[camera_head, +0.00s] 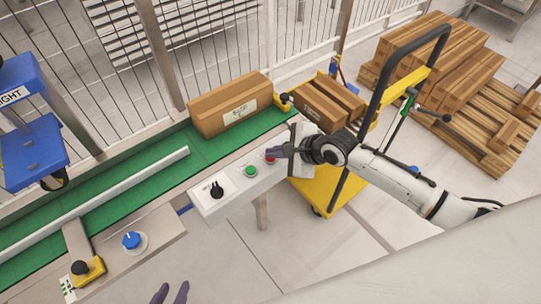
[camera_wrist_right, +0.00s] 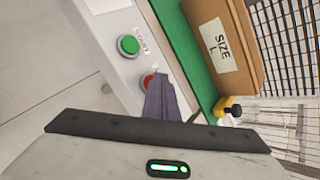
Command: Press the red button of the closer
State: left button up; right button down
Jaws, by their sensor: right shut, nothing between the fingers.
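The red button (camera_head: 269,158) sits at the far right end of a white control panel (camera_head: 233,187), past the green button (camera_head: 251,171). In the right wrist view the red button (camera_wrist_right: 147,80) is partly hidden by my purple fingers. My right gripper (camera_head: 277,151) is shut and empty, with its fingertips right at the red button. I cannot tell whether they touch it. My left gripper (camera_head: 170,292) shows only its two fingertips at the bottom edge of the head view; they are apart.
A black switch (camera_head: 217,190) is on the panel's near end. A green conveyor (camera_head: 205,147) runs behind it, carrying a large cardboard box (camera_head: 230,104). A blue knob (camera_head: 131,240) is at lower left.

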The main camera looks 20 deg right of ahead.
aim_at(274, 160)
jog(key=shift+r+p, duration=0.8)
jog(key=shift+p, duration=0.4)
jog(key=shift+r+p, duration=0.75)
jog(key=shift+r, duration=1.7)
